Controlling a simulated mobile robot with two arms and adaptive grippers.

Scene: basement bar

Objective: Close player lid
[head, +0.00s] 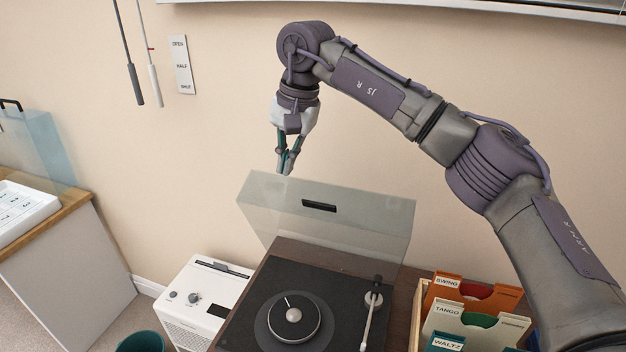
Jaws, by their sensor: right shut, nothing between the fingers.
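The record player (250,318) has a black top with a round platter (293,316) and a tonearm (371,315) on its right. Its clear, greyish lid (365,222) stands raised at the back, with a dark handle (319,206) near its upper edge. My right gripper (286,167) points down, just above and behind the left part of the lid's top edge as seen here. Its fingers are shut and empty. I cannot tell whether the fingertips touch the lid. My left gripper is out of view.
A wooden box of labelled record dividers (476,318) stands right of the player, under my right arm. A white device with knobs (203,300) stands to the left. A counter (67,215) with a white tray is farther left. The wall is close behind.

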